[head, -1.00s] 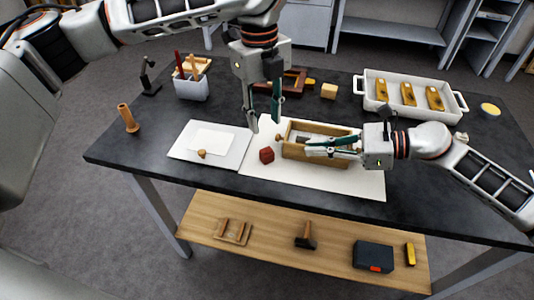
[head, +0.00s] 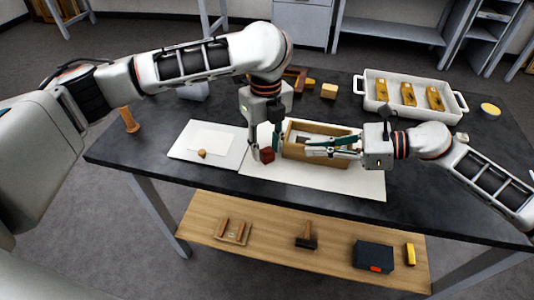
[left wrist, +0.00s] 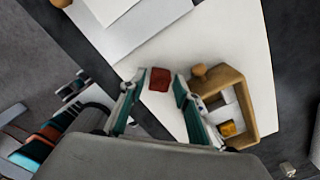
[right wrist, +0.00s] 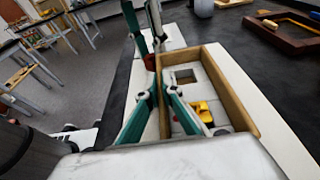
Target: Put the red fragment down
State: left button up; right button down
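The red fragment (head: 267,155) is a small dark red block on the cream sheet (head: 360,185), left of the wooden box (head: 335,178). My left gripper (head: 260,158) is down over it, pointing downward. In the left wrist view the red fragment (left wrist: 160,79) lies between the fingertips, with narrow gaps seeming to show on both sides, so the gripper looks open around it. My right gripper (right wrist: 157,88) has its fingers on either side of the box's near wall and looks shut on it. The box holds grey pieces and a yellow piece (right wrist: 200,108).
A white board (head: 180,153) with paper and a small tan piece (head: 202,153) lies to the left. A white tray (head: 420,113) with several golden pieces stands at the back right. A wooden peg (head: 129,120) stands at the left edge.

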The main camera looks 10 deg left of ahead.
aim_at(266, 148)
pick_arm(q)
jog(key=shift+f, duration=0.7)
jog(key=c, duration=0.8)
notch_tip(266, 148, up, 10)
jog(key=shift+r, duration=0.1)
